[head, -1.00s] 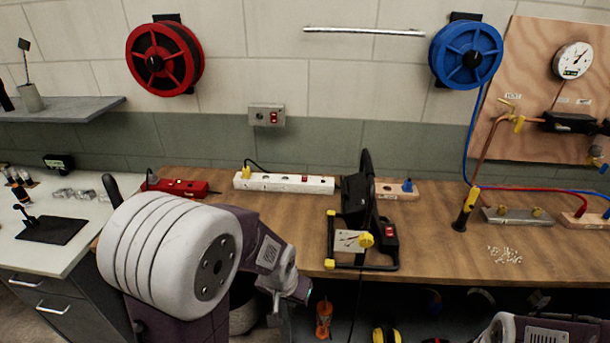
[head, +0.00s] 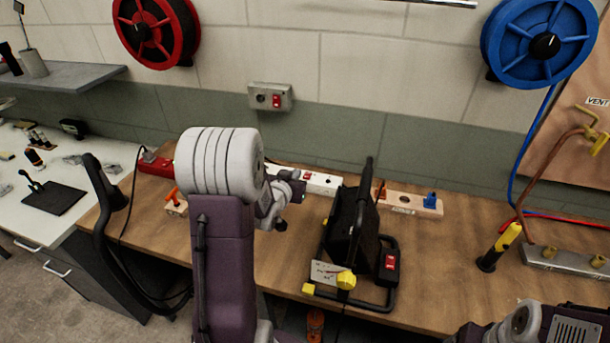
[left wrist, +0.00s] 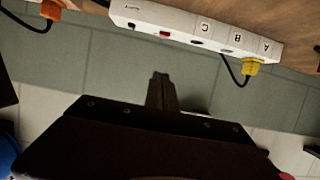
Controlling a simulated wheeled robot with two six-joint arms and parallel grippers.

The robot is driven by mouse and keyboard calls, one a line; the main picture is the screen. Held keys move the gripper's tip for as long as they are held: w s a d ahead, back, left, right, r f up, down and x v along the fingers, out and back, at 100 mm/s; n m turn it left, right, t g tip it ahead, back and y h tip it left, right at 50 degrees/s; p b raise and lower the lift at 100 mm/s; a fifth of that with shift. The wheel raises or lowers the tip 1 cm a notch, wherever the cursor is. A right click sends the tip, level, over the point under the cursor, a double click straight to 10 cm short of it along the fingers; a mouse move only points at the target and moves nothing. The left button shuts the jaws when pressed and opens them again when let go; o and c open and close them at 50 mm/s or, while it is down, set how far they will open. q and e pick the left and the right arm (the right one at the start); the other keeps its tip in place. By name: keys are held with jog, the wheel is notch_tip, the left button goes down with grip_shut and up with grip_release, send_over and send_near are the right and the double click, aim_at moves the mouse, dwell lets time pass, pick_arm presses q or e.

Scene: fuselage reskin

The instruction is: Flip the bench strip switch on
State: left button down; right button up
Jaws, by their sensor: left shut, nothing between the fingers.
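The white bench power strip (head: 325,184) lies at the back of the wooden bench, partly hidden behind my left arm in the head view. Its red switch (head: 307,176) shows just above my gripper. In the left wrist view the strip (left wrist: 180,20) appears upside down, with sockets lettered A, B and C, a red switch (left wrist: 164,35) and a yellow plug (left wrist: 252,67). My left gripper (head: 298,188) is shut and empty, in front of the strip; its fingers (left wrist: 162,80) appear apart from the strip in the wrist view. My right gripper is not in view.
A black-framed unit (head: 355,235) with a red switch stands just right of my left gripper. A wooden block with a blue fitting (head: 412,203) lies behind it. A red strip (head: 155,163) is at left. A wall box with a red switch (head: 270,97) hangs above.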

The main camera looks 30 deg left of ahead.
pick_arm(q)
send_over(305, 176)
jog(key=s+d, duration=0.1)
jog(key=s, duration=0.1)
notch_tip(305, 176, down, 4)
jog(key=r, duration=0.1)
notch_tip(305, 176, down, 4)
jog(key=shift+s+d+f+p, duration=0.1)
jog(key=shift+s+p, duration=0.05)
jog(key=shift+p, duration=0.3)
jog(key=shift+s+f, duration=0.1)
jog(key=shift+f, duration=0.15)
